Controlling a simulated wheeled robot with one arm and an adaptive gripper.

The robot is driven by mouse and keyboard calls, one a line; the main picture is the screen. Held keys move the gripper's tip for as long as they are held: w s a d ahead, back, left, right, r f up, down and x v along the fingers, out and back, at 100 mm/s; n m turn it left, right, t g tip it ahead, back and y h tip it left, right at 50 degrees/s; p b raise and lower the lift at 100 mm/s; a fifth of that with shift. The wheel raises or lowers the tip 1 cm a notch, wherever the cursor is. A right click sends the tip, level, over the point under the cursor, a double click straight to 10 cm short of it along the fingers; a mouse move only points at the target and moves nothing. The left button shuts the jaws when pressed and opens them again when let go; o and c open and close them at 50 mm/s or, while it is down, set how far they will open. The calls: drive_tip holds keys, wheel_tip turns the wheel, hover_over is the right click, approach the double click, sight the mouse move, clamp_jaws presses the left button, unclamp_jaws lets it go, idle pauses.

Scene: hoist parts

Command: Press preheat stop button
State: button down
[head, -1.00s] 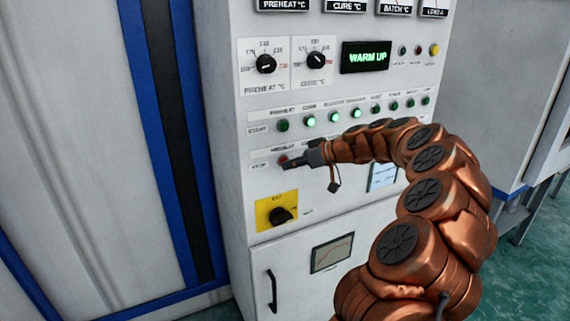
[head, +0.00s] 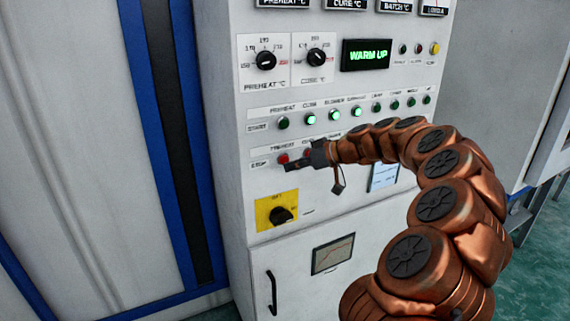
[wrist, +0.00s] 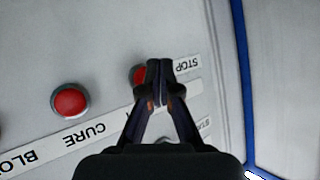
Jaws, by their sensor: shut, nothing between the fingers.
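The preheat stop button (head: 283,158) is the red leftmost one in the STOP row of the white control panel. In the wrist view this red button (wrist: 138,74) is partly hidden behind my fingers. My gripper (head: 291,166) is shut and empty, its tips just below and right of the button in the head view. In the wrist view my gripper (wrist: 160,70) overlaps the button's edge on the side of the STOP label (wrist: 187,65). I cannot tell whether the tips touch the button or panel.
The red cure stop button (wrist: 70,101) is beside it. Above, the preheat start lamp (head: 283,124) is dark, while several neighbours glow green. A display (head: 366,56) reads WARM UP. A black knob on a yellow plate (head: 265,220) sits below my gripper.

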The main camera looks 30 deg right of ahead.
drive_tip(key=shift+s, duration=0.1)
drive_tip(key=s+b, duration=0.4)
drive_tip(key=shift+s+a, duration=0.2)
drive_tip(key=shift+s, duration=0.2)
drive_tip(key=shift+a, duration=0.1)
idle(0.7)
drive_tip(key=s+a+f+g, duration=0.15)
drive_tip(key=s+a, duration=0.25)
drive_tip(key=a, duration=0.4)
drive_tip(key=s+a+f+n+g, duration=0.1)
drive_tip(key=s+a+g, duration=0.25)
drive_tip(key=a, duration=0.55)
drive_tip(key=s+a+f+g, duration=0.15)
drive_tip(key=s+a, duration=0.25)
drive_tip(key=a, duration=0.4)
drive_tip(key=s+f+m+g+h, duration=0.2)
drive_tip(key=s+f, duration=0.3)
drive_tip(key=s, duration=0.7)
drive_tip(key=s+f+m+g+h+p, duration=0.1)
drive_tip(key=s+f+m+g+h, duration=0.1)
drive_tip(key=s, duration=1)
wheel_tip(320, 180, down, 3)
drive_tip(key=g+h, duration=0.1)
drive_tip(key=h, duration=0.1)
drive_tip(key=shift+d+f+m+g+h, duration=0.15)
drive_tip(key=shift+d+m+g+h, duration=0.2)
drive_tip(key=shift+d+m+h, duration=0.05)
